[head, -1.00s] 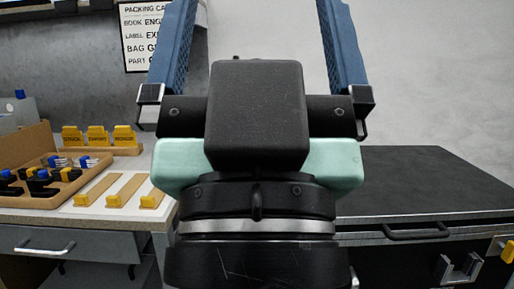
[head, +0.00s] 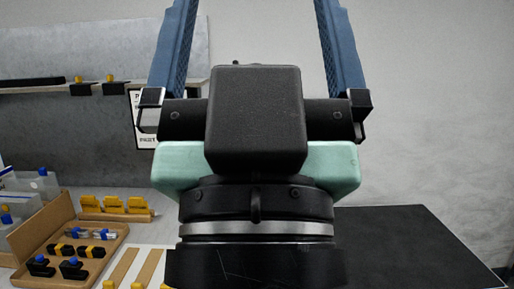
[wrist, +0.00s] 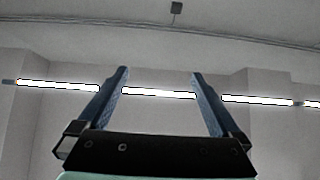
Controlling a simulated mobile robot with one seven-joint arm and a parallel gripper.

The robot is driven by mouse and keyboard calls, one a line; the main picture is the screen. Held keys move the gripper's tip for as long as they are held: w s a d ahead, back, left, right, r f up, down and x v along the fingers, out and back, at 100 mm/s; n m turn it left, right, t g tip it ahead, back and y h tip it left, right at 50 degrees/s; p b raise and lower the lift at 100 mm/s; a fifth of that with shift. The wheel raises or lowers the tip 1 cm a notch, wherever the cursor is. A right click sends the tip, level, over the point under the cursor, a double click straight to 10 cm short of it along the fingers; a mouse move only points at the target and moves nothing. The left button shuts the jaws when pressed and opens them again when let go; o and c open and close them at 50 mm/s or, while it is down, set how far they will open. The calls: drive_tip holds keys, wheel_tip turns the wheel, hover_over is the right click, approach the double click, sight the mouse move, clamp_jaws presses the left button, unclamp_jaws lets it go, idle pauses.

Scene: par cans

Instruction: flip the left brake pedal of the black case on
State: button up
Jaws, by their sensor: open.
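The black case (head: 415,243) stands at the lower right of the head view, partly behind my arm. Only its flat black top and metal edge strip show; its front face and brake pedals are out of view. My gripper (head: 255,5) is raised large in the middle of the head view, with its two blue fingers wide apart and nothing between them. It is also open and empty in the wrist view (wrist: 160,75), pointing up towards the wall lights and ceiling, with no case in that view.
A worktop at the left holds a cardboard tray (head: 108,242) of small black, yellow and blue parts, yellow-tagged holders (head: 115,206) and clear bins (head: 35,185). A shelf (head: 45,89) runs above. The wall at right is bare, and the case top is clear.

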wheel_tip(320, 180, up, 4)
drive_tip(key=shift+r+p, duration=0.1)
drive_tip(key=shift+p, duration=1.1)
